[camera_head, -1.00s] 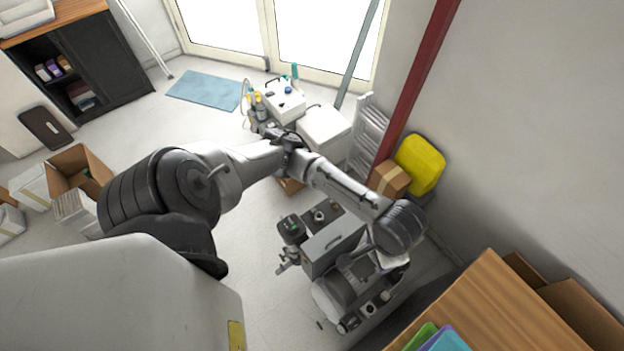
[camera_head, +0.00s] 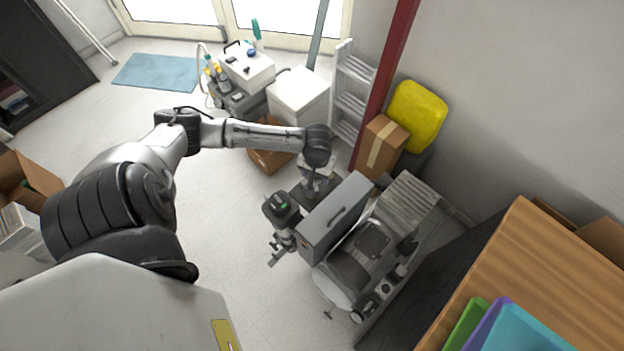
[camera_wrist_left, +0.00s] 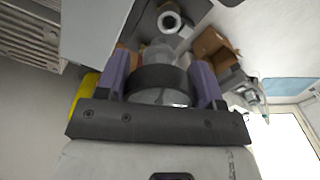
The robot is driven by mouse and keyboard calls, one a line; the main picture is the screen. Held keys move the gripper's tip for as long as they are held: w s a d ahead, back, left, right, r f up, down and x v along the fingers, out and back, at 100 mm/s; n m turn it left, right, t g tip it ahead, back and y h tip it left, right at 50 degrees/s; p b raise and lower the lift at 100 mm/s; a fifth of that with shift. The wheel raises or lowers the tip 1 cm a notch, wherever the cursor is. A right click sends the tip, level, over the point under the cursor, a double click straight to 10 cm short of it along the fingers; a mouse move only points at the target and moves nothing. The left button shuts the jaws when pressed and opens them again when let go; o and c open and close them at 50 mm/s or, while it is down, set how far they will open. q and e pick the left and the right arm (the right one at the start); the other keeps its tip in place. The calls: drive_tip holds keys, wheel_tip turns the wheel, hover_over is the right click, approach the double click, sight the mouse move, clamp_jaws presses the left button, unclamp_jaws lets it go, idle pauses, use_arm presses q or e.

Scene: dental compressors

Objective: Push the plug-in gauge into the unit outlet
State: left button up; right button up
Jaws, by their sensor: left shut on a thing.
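My left gripper (camera_head: 313,188) points down at the far left side of the compressor unit (camera_head: 338,218), behind its upright grey box. In the left wrist view, its two purple-lined fingers (camera_wrist_left: 162,80) are shut on a round, greyish part with a dark band, which I take for the plug-in gauge (camera_wrist_left: 158,78). Its face cannot be read. A pale round fitting with a dark centre (camera_wrist_left: 170,21) lies just beyond it; I cannot tell if this is the unit outlet or if they touch. The gauge is too small to make out in the head view. My right gripper is not in view.
A dark canister with a green top (camera_head: 282,207) stands left of the grey box. A cardboard box (camera_head: 381,148), a yellow container (camera_head: 417,115) and a ladder (camera_head: 354,88) stand behind. A wooden-topped cabinet (camera_head: 500,275) is at right.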

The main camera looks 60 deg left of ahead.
use_arm(q)
drive_tip(key=shift+n, duration=0.4)
drive_tip(key=f+b, duration=0.2)
drive_tip(key=a+f+b, duration=0.1)
drive_tip(key=f+b, duration=0.2)
drive_tip(key=a+f+b, duration=0.1)
drive_tip(key=f+b, duration=0.2)
drive_tip(key=shift+s+a, duration=0.15)
drive_tip(key=shift+f, duration=0.2)
idle(0.5)
drive_tip(key=shift+f, duration=0.15)
drive_tip(key=shift+f, duration=1)
drive_tip(key=o, duration=1.1)
drive_tip(key=shift+f, duration=0.1)
wheel_tip(320, 180, up, 14)
drive_tip(key=p, duration=0.3)
